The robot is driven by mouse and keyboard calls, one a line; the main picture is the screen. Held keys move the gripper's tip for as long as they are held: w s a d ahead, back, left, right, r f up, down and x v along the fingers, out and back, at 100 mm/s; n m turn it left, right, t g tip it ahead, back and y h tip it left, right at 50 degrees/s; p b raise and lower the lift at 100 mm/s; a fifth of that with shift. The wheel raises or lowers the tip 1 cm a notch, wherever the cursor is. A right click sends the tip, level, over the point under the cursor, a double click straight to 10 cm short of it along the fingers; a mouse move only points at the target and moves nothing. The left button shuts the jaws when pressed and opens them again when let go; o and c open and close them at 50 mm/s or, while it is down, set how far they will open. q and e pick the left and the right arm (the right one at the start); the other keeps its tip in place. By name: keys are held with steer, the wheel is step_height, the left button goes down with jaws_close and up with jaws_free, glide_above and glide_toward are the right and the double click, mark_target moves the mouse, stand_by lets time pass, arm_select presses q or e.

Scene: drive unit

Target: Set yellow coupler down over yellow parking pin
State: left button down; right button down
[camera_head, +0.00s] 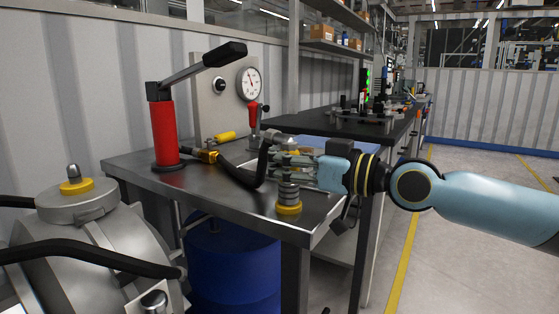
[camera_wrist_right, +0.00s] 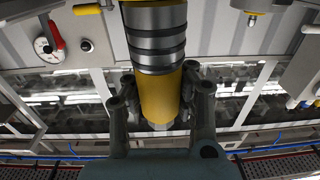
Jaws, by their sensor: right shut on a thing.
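My right gripper (camera_head: 272,162) is shut on the yellow coupler. The right wrist view shows its fingers (camera_wrist_right: 160,97) around the coupler's yellow sleeve (camera_wrist_right: 160,92), with a ribbed steel part (camera_wrist_right: 155,40) beside it. In the head view the fingers cover the sleeve, and the ribbed steel part (camera_head: 289,191) shows upright below them. The yellow parking pin's ring (camera_head: 289,209) lies directly under it near the bench's front right corner. The pin's upper part is hidden. I cannot tell whether coupler and ring touch. My left gripper is not in view.
A black hose (camera_head: 240,177) runs from the bench to the gripper. The red hand pump (camera_head: 165,132) and gauge (camera_head: 249,83) stand behind on the steel bench (camera_head: 215,198). The drive unit (camera_head: 75,212), with a yellow-ringed port (camera_head: 77,187), is at the left; a blue drum (camera_head: 232,262) stands below.

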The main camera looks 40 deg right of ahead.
steer(key=c, duration=1.1)
jaws_free()
steer(key=shift+r, duration=0.1)
